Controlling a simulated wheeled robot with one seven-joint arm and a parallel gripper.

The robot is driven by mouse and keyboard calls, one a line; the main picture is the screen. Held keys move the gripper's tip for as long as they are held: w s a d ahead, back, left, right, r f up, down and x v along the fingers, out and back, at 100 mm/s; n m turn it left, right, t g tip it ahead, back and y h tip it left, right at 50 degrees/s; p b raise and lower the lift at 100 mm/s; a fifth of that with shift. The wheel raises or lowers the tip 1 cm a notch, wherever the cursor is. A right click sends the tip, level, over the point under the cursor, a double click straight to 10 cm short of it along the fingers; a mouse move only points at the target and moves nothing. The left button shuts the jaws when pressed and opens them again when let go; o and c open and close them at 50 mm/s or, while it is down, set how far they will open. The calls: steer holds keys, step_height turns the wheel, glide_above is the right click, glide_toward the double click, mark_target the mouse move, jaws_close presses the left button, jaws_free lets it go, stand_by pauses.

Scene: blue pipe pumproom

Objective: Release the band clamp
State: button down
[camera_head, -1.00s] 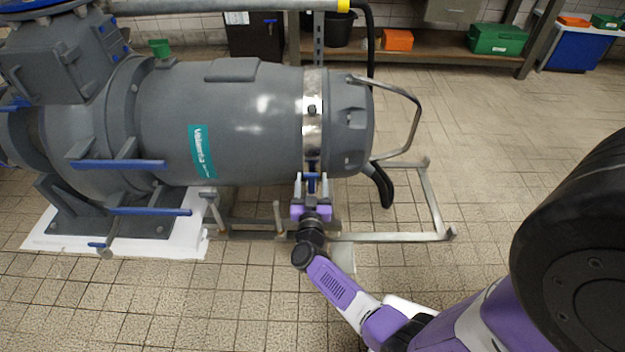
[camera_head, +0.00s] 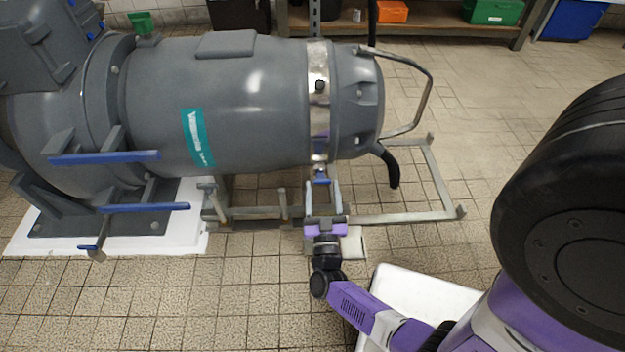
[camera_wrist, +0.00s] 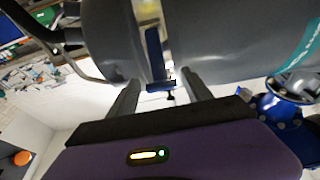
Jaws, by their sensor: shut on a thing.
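The band clamp (camera_head: 319,110) is a shiny steel band around the right end of a grey pump motor (camera_head: 225,110). Its blue handle (camera_head: 321,174) hangs at the band's lower front; the handle also shows in the wrist view (camera_wrist: 155,55), with a short crossbar at its end. My gripper (camera_head: 322,187) is below the band, its two light fingers on either side of the handle's end and shut on it. In the wrist view my gripper (camera_wrist: 160,88) has the crossbar between its fingertips. The exact contact is too small to see. The band's far side is hidden.
A bent metal guard bar (camera_head: 425,90) and a black hose (camera_head: 391,168) are right of the clamp. A low steel frame (camera_head: 400,217) runs under the motor. A shelf (camera_head: 450,28) with boxes stands behind.

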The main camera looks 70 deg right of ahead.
steer(key=shift+s+a+f+b, duration=0.15)
steer(key=shift+f+b, duration=0.25)
steer(key=shift+f, duration=0.65)
steer(key=c, duration=2)
jaws_free()
steer(key=shift+r, duration=0.35)
steer(key=o, duration=1.5)
steer(key=shift+r+p, duration=0.2)
steer(key=shift+p, duration=0.1)
steer(key=shift+o, duration=0.2)
steer(key=p+v, duration=0.1)
steer(key=v, duration=0.6)
steer(key=shift+a, duration=0.25)
steer(key=shift+f, duration=0.1)
steer(key=shift+c, duration=0.2)
